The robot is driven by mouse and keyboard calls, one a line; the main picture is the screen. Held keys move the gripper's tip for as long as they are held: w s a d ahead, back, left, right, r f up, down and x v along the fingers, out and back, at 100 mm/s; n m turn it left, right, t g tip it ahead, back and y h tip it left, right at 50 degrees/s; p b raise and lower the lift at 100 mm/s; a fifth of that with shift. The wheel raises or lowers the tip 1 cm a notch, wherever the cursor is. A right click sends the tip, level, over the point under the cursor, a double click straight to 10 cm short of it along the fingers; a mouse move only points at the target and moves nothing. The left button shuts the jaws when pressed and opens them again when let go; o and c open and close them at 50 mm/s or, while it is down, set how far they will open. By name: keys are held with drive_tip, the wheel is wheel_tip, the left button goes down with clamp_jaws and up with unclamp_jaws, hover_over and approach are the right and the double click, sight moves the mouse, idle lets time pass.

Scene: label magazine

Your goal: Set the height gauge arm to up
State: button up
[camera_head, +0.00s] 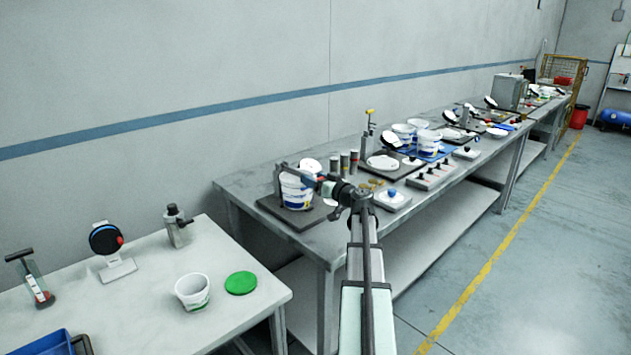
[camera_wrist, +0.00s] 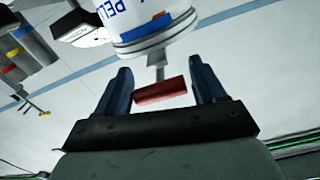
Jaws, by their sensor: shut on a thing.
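The height gauge has a dark post (camera_head: 277,186) on a dark base plate at the near end of the long bench. Its arm (camera_head: 294,173) runs across the top of a white bucket (camera_head: 297,194), roughly level and sloping slightly down to the right in the head view. The arm's red grip (camera_wrist: 160,92) lies between my fingers in the wrist view, on a short grey rod beside the bucket. My gripper (camera_head: 326,187) is shut on this red grip, beside the bucket's right side. The bucket also shows upside down in the wrist view (camera_wrist: 145,22).
Grey cylinders (camera_head: 345,162) stand behind my gripper. A small box with a blue knob (camera_head: 392,194) sits to its right. A nearer table (camera_head: 225,320) holds a white tub (camera_head: 193,292) and a green lid (camera_head: 241,283). The bench's front left corner is clear.

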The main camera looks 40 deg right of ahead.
drive_tip(key=c, duration=0.5)
drive_tip(key=shift+c, duration=0.2)
drive_tip(key=shift+r, duration=0.15)
drive_tip(key=shift+w+r+g, duration=0.1)
drive_tip(key=shift+r+g, duration=0.6)
drive_tip(key=shift+r, duration=0.45)
drive_tip(key=w+r+g, duration=0.6)
drive_tip(key=r+g, duration=0.1)
drive_tip(key=r, duration=0.3)
drive_tip(key=w+r+g, duration=0.4)
drive_tip(key=w+r, duration=0.1)
drive_tip(key=w, duration=0.6)
drive_tip(key=shift+w+r, duration=0.15)
drive_tip(key=shift+w, duration=0.15)
drive_tip(key=shift+a, duration=0.1)
